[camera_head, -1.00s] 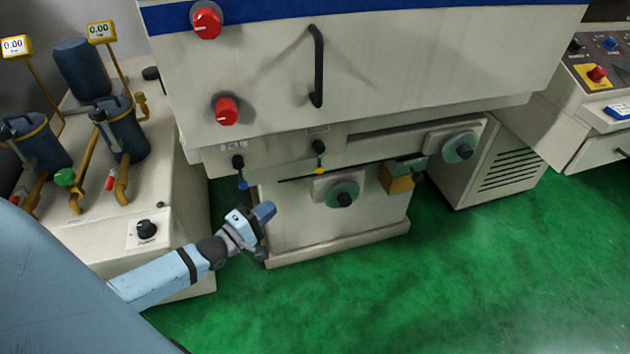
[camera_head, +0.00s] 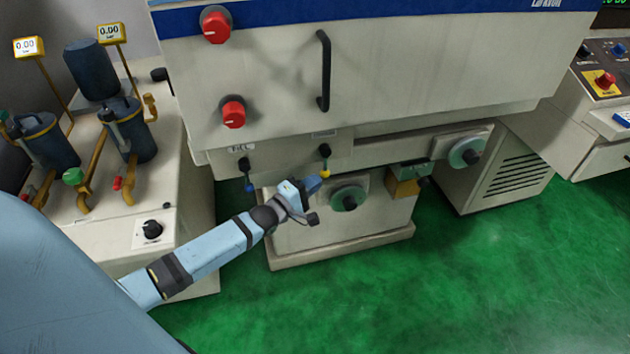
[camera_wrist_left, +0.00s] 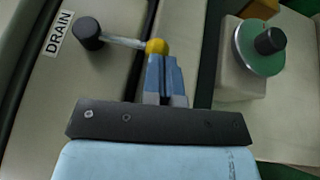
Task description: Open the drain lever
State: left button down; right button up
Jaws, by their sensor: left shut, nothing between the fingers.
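The drain lever (camera_wrist_left: 123,41) has a black pivot knob, a thin metal rod and a yellow ball end, beside the DRAIN label (camera_wrist_left: 59,33) in the left wrist view. In the head view the drain lever (camera_head: 325,163) hangs down on the machine front, yellow end lowest. My left gripper (camera_head: 316,184) is just below the yellow end. In the left wrist view its shut fingers (camera_wrist_left: 163,72) are empty, with their tips at or against the yellow ball; I cannot tell if they touch. My right gripper is not in view.
A similar lever with a blue end (camera_head: 247,174) hangs at the left under the FILL label. A green-grey handwheel (camera_head: 345,196) sits close to the right of my left gripper. The green floor (camera_head: 480,290) in front is clear.

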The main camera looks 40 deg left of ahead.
pick_arm(q)
jog(key=shift+w+d, duration=0.1)
jog(key=shift+w, duration=0.3)
